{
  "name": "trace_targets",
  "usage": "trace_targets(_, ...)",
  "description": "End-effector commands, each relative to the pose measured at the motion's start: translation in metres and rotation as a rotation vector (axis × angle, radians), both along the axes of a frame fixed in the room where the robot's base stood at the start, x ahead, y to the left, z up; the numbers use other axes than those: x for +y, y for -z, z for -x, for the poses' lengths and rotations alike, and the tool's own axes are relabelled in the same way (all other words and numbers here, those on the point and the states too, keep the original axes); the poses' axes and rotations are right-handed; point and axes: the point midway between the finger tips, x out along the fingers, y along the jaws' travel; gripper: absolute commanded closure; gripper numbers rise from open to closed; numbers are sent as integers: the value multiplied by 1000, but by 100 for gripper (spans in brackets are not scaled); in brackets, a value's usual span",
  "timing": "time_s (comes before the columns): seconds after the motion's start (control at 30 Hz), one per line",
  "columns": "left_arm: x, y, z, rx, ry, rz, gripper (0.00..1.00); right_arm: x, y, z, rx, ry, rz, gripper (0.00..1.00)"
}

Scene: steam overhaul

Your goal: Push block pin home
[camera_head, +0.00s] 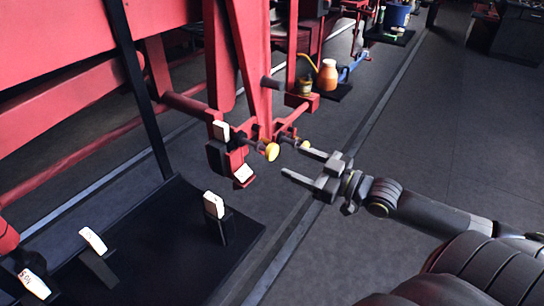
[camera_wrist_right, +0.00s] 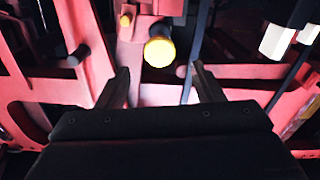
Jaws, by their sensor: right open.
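A yellow-headed pin (camera_head: 271,151) sticks out sideways on a dark shaft from the red hanging frame. In the right wrist view its round yellow head (camera_wrist_right: 159,52) lies straight ahead, between and beyond the fingertips. A second, smaller yellow-ended pin (camera_head: 303,144) sits just behind it and also shows in the right wrist view (camera_wrist_right: 125,20). I cannot tell which is the block pin. My right gripper (camera_head: 295,162) is open and empty, pointing at the yellow heads with a small gap. How deep each pin sits is hidden by the frame. My left gripper is not in view.
Red beams and hangers (camera_head: 225,60) fill the left and surround the pins. A black tray (camera_head: 175,255) with white-labelled stands is at lower left. An orange jug (camera_head: 328,76) and a blue tool (camera_head: 352,66) are farther back. The floor at right is clear.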

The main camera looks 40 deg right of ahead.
Motion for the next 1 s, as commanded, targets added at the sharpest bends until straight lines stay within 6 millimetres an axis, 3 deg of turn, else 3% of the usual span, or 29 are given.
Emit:
trace_targets(0.17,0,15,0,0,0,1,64,10,2,-22,-4,-1,-3,39)
trace_targets(0.53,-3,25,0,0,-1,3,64,26,0,-63,-3,1,-3,39)
trace_targets(1.0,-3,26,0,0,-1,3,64,31,0,-75,1,-1,-1,39)
